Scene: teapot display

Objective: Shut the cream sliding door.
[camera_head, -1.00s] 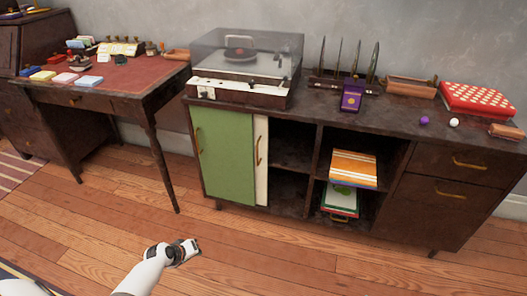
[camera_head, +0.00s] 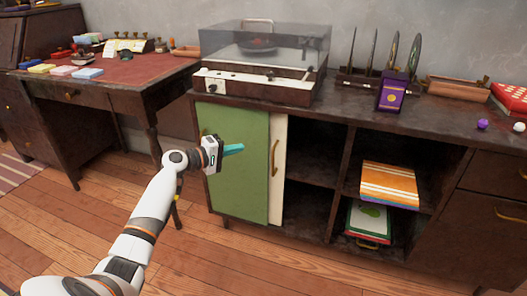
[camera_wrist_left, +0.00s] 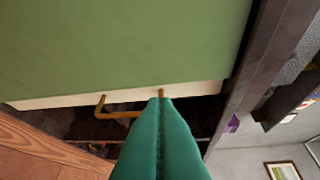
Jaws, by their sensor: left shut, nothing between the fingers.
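The cream sliding door (camera_head: 277,170) shows as a narrow upright strip with a brass handle (camera_head: 274,158). It stands mostly behind the green door (camera_head: 235,165) at the cabinet's left. Open shelf space lies to its right. My left gripper (camera_head: 233,150) is shut and empty, its teal fingers in front of the green door, pointing right toward the handle. In the left wrist view the shut fingers (camera_wrist_left: 161,125) overlap the handle (camera_wrist_left: 122,113) in the picture; whether they touch it I cannot tell. The cream edge (camera_wrist_left: 60,102) shows there too. My right gripper is not in view.
A record player (camera_head: 262,62) stands on the cabinet top (camera_head: 345,110). Orange-striped sleeves (camera_head: 389,185) lie in the right compartment. A red-topped desk (camera_head: 120,72) stands at left. The wooden floor (camera_head: 240,265) in front is clear.

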